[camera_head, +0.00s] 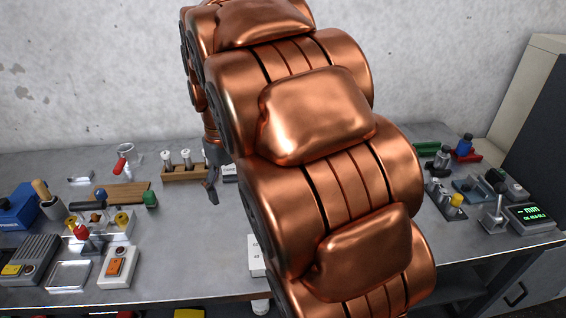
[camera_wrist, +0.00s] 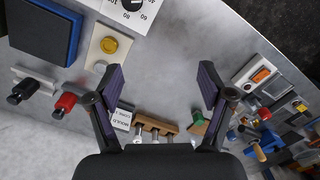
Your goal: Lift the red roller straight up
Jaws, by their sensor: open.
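In the wrist view, a short red cylinder with a dark end (camera_wrist: 65,103), which looks like the red roller, lies at the left, close to a black one. It is outside my left finger, apart from it. I cannot pick it out for sure in the head view, where my copper arm covers the middle of the bench. My gripper (camera_wrist: 161,80) is open, with bare grey table between its fingers. In the head view its dark fingers (camera_head: 212,188) show beside my arm, in front of the vial rack, partly hidden.
A wooden vial rack (camera_head: 185,174) stands behind my gripper. A wooden board (camera_head: 125,189), a metal tray (camera_head: 69,275) and a switch box (camera_head: 118,267) are at the left. Instruments and a display (camera_head: 530,216) crowd the right.

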